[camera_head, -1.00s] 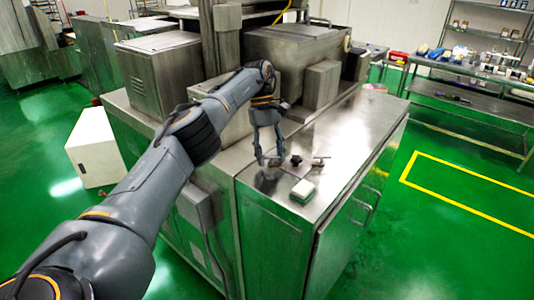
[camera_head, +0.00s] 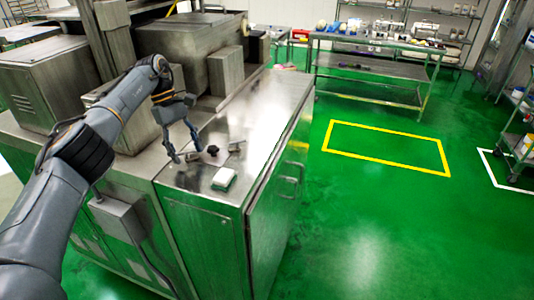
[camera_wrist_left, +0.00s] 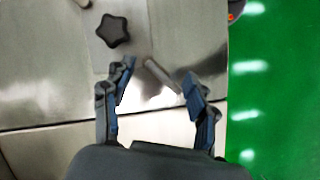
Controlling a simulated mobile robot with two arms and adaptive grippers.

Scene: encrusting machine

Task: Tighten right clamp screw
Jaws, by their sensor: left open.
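My left gripper (camera_head: 188,154) is open above the metal cabinet top (camera_head: 262,105), just left of a black star-shaped knob (camera_head: 213,150). Small metal bars show on either side of this knob, one near the fingers and one to its right (camera_head: 235,146). In the left wrist view, the open gripper (camera_wrist_left: 159,72) has the near short metal bar (camera_wrist_left: 158,75) between its fingertips in the picture; contact cannot be told. The black knob (camera_wrist_left: 112,31) lies beyond the left fingertip. I cannot tell which bar is the right clamp screw. My right gripper is not in view.
Machine housings (camera_head: 183,50) stand behind the gripper. A loaded work table (camera_head: 375,60) is at the back.

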